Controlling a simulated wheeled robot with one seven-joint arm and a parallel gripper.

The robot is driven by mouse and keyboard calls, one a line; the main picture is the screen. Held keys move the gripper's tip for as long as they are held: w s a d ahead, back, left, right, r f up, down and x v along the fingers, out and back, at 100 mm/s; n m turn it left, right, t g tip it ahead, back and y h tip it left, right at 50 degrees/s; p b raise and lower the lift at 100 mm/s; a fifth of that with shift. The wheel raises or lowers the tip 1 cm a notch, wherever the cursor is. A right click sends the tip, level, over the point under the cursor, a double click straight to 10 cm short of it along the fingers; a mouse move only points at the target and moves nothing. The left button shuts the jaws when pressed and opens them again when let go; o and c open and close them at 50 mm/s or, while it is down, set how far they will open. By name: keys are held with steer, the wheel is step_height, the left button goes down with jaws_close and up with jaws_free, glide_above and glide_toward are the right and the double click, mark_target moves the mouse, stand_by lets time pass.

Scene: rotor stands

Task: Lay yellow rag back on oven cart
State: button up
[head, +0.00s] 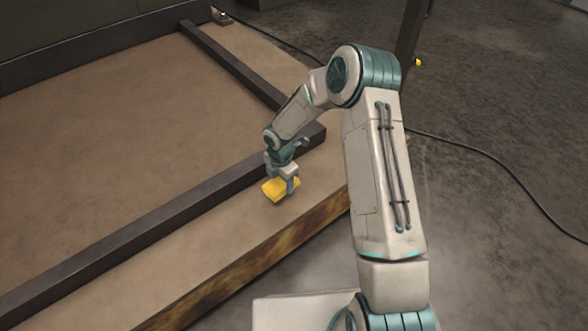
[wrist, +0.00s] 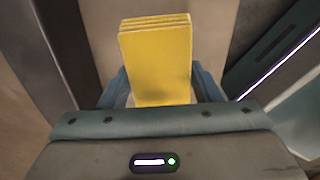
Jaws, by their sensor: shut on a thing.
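The yellow rag (head: 279,189) is a folded, block-like bundle over the front strip of a broad brown-topped surface (head: 232,235), which may be the oven cart. My gripper (head: 287,181) is above that strip and shut on the rag. In the wrist view the rag (wrist: 156,60) stands out between the two fingers, with its folded layers showing at the far end. I cannot tell whether the rag touches the surface below it.
A dark raised rail (head: 150,222) runs along the surface behind my gripper and meets another dark rail (head: 235,66). The brown area inside the rails is bare. A black cable (head: 500,170) lies on the grey floor to the right.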

mark_target(278, 184)
steer(key=shift+s+a+f, duration=0.6)
steer(key=shift+a+f, duration=0.15)
steer(key=shift+f, duration=0.05)
steer(key=shift+w+d+f+b, duration=0.1)
steer(key=shift+d+f+b, duration=0.1)
steer(key=shift+f+b, duration=0.25)
steer(key=shift+f, duration=1)
steer(key=shift+f+b, duration=0.1)
steer(key=shift+b, duration=0.2)
steer(key=o, duration=0.9)
steer(key=shift+f, duration=0.1)
steer(key=r+p, duration=0.1)
steer(key=r, duration=0.3)
steer(key=r+p, duration=0.2)
steer(key=r, duration=0.3)
steer(key=r+p, duration=0.2)
steer(key=r, duration=0.3)
steer(key=shift+s+a, duration=0.2)
steer(key=shift+a, duration=0.05)
